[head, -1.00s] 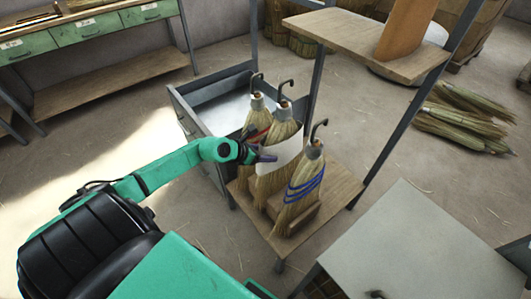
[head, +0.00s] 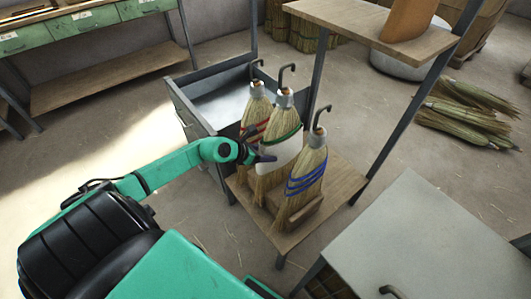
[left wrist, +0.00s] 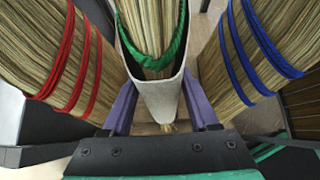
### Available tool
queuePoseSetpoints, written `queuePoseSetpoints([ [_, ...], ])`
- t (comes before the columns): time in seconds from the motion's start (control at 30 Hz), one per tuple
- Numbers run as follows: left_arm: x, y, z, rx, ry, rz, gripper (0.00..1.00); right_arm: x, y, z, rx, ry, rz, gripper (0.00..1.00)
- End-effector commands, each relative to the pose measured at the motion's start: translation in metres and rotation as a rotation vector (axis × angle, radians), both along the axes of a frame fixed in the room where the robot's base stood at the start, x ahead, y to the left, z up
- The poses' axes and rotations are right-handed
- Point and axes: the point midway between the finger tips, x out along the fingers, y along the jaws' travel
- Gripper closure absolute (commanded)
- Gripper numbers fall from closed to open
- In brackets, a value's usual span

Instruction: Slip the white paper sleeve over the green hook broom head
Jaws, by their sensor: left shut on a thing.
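The green hook broom (head: 284,125) stands upright in the middle of three brooms, its dark hook (head: 287,70) at the top. The white paper sleeve (head: 284,157) is around its bristles, just below the green band (head: 285,137). In the left wrist view the sleeve (left wrist: 158,98) wraps the bristles, and the green band (left wrist: 152,60) shows inside its open upper rim. My left gripper (head: 266,157) is shut on the sleeve from the left, with its purple fingers on either side. The sleeve's far side is hidden. My right gripper is not in view.
A red-banded broom (head: 256,112) stands close on the left and a blue-banded broom (head: 305,180) on the right, all over a wooden board (head: 345,180). A metal bin (head: 190,110) is behind at left. A grey tabletop (head: 430,235) is at lower right.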

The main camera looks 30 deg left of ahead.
Motion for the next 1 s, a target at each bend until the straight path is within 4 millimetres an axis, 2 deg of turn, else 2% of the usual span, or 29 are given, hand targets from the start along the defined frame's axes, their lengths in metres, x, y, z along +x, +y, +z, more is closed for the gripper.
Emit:
queuePoseSetpoints([
  [0.27,0.000,0.000,0.000,0.000,-0.001,0.000,0.71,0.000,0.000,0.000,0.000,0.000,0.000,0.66],
  [1.0,0.000,0.000,-0.014,-0.001,-0.002,0.000,0.71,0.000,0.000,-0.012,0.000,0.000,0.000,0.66],
])
